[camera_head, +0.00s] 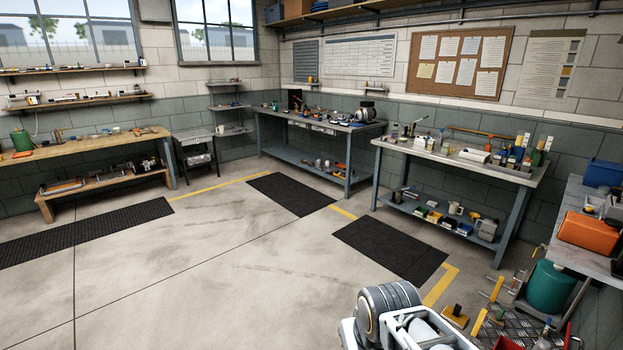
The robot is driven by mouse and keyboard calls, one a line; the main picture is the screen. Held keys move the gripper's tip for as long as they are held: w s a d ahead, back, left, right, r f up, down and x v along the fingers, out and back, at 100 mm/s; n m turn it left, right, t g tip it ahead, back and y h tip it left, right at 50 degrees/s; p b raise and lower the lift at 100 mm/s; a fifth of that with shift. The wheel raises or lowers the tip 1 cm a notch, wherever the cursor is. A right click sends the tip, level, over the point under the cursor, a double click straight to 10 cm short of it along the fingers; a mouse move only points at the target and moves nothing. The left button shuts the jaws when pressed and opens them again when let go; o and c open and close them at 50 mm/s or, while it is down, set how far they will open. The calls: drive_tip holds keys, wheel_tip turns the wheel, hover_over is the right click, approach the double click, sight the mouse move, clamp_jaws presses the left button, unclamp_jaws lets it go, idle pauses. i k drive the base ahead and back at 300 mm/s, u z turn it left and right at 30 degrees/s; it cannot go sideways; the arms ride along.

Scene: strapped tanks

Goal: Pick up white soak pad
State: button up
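I cannot pick out a white soak pad for certain. A small white block-like item (474,155) lies on the right-hand workbench (515,176), among bottles and small parts; at this size I cannot tell whether it is the pad. My grey and white arm shows at the bottom edge, right of centre, well short of the benches. My gripper's fingers are not visible.
A middle workbench (322,127), a wooden bench (90,147) and a grey side table (575,225) line the walls. A green drum (550,288) and clutter stand at lower right. Black mats (390,248) lie before the benches. The central concrete floor (200,275) is clear.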

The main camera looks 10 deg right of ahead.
sight(454, 317)
drive_tip(key=z, duration=0.1)
drive_tip(key=i, duration=2.5)
drive_tip(key=z, duration=0.85)
drive_tip(key=i, duration=1.3)
drive_tip(key=z, duration=1.8)
drive_tip(key=i, duration=1.1)
drive_tip(key=z, duration=0.65)
